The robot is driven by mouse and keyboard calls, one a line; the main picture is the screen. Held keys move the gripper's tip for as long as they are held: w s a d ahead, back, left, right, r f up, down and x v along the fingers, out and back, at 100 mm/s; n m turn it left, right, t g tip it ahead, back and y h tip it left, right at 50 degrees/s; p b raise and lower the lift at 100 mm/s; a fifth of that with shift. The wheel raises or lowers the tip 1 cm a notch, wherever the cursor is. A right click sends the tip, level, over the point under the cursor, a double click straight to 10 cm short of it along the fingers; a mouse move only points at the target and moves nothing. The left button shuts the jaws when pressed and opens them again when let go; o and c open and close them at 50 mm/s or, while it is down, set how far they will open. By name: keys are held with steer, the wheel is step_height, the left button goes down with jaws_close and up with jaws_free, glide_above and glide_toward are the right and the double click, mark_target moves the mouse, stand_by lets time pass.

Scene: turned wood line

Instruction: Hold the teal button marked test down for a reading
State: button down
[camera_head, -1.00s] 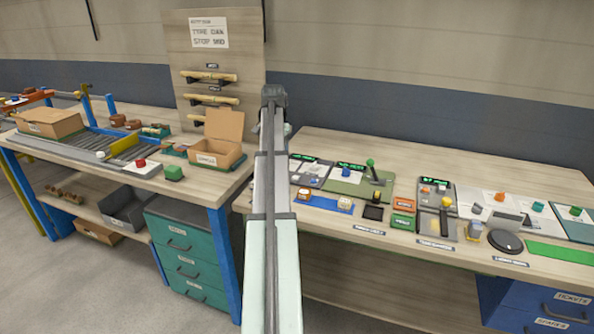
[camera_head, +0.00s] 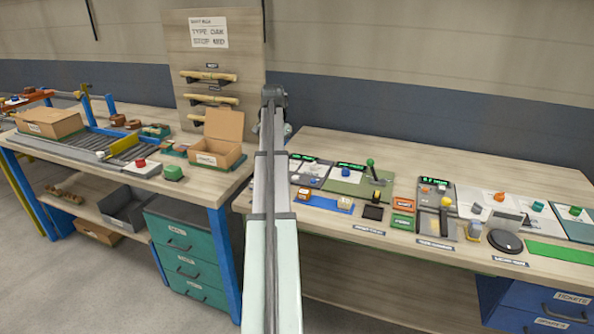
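A teal-green button (camera_head: 575,211) sits on the panel at the far right of the right bench. Its marking is too small to read, so I cannot tell whether it is the one marked test. My arm rises through the middle of the picture, left of these controls. My gripper is hidden behind the arm, and its fingers do not show. Nothing is seen touching the teal-green button.
The left bench holds an open carton (camera_head: 219,150) and a red button (camera_head: 140,163). The bench's back strip is clear.

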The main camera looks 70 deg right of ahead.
stand_by(0.9)
steer(key=s+d+f+t+y, duration=0.1)
steer(key=s+d+f+t, duration=0.1)
steer(key=s+d+f, duration=0.4)
steer(key=w+d+r+n+t, duration=0.2)
steer(key=w+n+t, duration=0.1)
steer(key=w+n, duration=0.2)
steer(key=w+d+r+n+t, duration=0.2)
steer(key=w+n+t, duration=0.2)
steer(key=w+n, duration=0.1)
steer(key=shift+w+d, duration=0.25)
steer(key=shift+r, duration=0.1)
stand_by(0.3)
